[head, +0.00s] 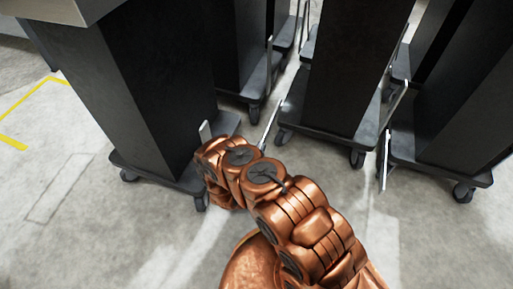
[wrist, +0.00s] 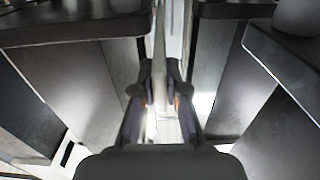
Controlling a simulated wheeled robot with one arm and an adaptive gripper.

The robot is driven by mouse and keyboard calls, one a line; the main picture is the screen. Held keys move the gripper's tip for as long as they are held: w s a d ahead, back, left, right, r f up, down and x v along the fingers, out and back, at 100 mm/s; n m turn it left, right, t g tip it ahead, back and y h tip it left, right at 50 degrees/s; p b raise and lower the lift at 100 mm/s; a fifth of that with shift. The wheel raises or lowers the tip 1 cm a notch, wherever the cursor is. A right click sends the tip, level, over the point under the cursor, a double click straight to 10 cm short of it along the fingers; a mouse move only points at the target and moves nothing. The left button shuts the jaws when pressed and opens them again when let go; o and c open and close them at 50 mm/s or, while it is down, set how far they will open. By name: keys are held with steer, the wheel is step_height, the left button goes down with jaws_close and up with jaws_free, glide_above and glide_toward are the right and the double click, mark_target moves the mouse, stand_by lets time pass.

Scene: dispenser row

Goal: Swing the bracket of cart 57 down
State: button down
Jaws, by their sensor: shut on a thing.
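My gripper (wrist: 160,78) shows in the wrist view with its two fingers closed on a thin, light metal bar (wrist: 160,38), which looks like a cart's bracket. The bar runs up the picture between two dark carts. In the head view my copper arm reaches in beside the near left cart (head: 140,85) and hides the gripper and its grip. A short pale upright piece (head: 205,131) shows just above the arm's end, at that cart's base. No cart number is readable, so I cannot tell which one is cart 57.
More dark carts stand close by: one at centre right (head: 345,70), one at far right (head: 470,120) and one behind (head: 238,50). Slim metal bars (head: 272,122) stick up between their bases. Open concrete floor (head: 70,220) lies at the left, with yellow marking (head: 30,112).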

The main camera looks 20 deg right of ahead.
steer(key=shift+s+d+f, duration=0.1)
steer(key=shift+s+f, duration=0.05)
steer(key=shift+f, duration=0.2)
steer(key=c, duration=1.2)
jaws_free()
steer(key=shift+r, duration=0.1)
steer(key=shift+a, duration=0.3)
steer(key=v, duration=1.1)
steer(key=shift+s, duration=0.25)
steer(key=shift+a, duration=0.1)
